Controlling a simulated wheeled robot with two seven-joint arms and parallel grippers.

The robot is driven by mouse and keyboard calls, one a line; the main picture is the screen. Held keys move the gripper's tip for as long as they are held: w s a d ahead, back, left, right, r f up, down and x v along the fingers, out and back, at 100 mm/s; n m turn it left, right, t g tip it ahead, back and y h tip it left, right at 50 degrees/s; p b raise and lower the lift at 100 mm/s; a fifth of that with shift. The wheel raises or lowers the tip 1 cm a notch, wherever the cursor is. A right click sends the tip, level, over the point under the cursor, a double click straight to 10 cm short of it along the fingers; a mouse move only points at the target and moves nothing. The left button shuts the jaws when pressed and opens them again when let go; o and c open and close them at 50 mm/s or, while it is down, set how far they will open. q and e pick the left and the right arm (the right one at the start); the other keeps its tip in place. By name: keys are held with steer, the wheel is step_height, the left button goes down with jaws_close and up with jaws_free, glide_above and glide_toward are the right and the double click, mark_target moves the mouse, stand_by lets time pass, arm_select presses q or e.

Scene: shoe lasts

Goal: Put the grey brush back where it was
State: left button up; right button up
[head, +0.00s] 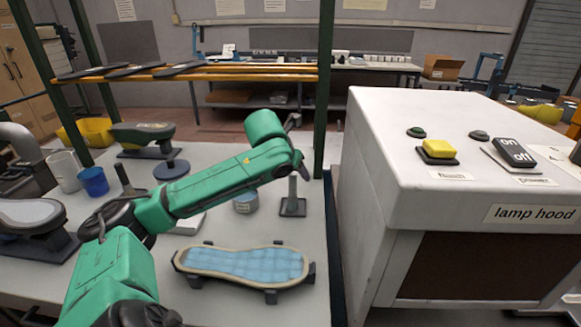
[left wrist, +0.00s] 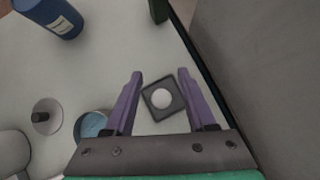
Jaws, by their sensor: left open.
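A grey upright post, which looks like the grey brush (head: 292,188), stands in a dark square holder (head: 292,207) right of the blue-labelled tin. In the left wrist view, the holder (left wrist: 149,97) shows from above with the brush's pale round end (left wrist: 162,98) in its middle. My left gripper (head: 302,168) is over it, largely hidden by its own wrist in the head view. Its purple fingers (left wrist: 160,103) are spread, one on each side of the pale end, with no visible contact. How high they are above it is hard to tell. My right gripper is out of view.
A tin (head: 245,204) stands left of the holder. A shoe-sole form with a blue pad (head: 245,264) lies in front. The large white lamp hood (head: 440,150) rises close on the right. A green post (head: 324,100) stands behind. A blue bottle (left wrist: 46,14) is at the wrist view's corner.

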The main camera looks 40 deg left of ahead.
arm_select(q)
steer(key=b+v, duration=0.2)
steer(key=v, duration=0.8)
steer(key=shift+s+d+r, duration=0.15)
steer(key=shift+s+r, duration=0.1)
